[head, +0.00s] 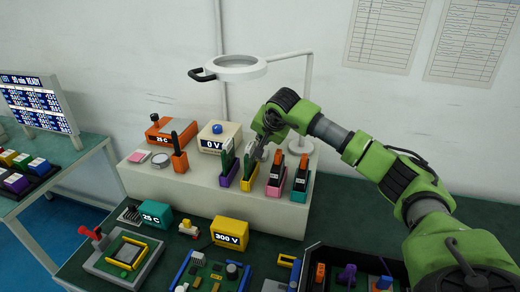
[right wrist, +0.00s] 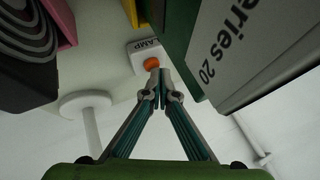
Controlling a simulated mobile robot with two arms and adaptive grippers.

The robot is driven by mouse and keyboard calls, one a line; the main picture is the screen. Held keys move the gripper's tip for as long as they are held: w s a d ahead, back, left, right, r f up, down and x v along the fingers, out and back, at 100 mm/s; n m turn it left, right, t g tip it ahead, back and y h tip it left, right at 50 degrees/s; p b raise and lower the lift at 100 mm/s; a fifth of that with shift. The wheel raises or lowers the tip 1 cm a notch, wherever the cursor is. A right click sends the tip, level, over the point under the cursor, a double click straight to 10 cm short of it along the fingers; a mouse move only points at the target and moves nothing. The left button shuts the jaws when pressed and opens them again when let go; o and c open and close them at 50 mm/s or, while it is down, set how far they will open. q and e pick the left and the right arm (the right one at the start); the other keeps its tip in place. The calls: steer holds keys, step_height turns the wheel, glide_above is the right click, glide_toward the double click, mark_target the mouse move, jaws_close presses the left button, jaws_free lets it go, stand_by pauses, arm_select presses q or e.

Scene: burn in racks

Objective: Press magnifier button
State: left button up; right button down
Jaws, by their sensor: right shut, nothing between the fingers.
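The magnifier (head: 236,68) is a white ring lamp with a black handle on a jointed arm above the raised shelf. In the right wrist view, an orange button (right wrist: 151,63) sits on a small white block (right wrist: 143,52) whose visible letters read "AMP". My right gripper (right wrist: 162,76) is shut and empty, with its fingertips right at the button; I cannot tell whether they touch it. In the head view my right gripper (head: 261,142) is low behind the upright boards, and the button is hidden there. My left gripper is out of view.
Upright boards in coloured holders (head: 274,174) stand close to my gripper on the raised shelf (head: 210,197). An orange box (head: 163,133) and a "0 V" box (head: 220,137) are to the left. A grey "Series 20" panel (right wrist: 260,50) is close by in the wrist view.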

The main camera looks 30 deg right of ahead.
steer(key=shift+r, duration=0.25)
steer(key=shift+r, duration=0.1)
step_height(320, 180, up, 6)
steer(key=p, duration=0.4)
stand_by(0.5)
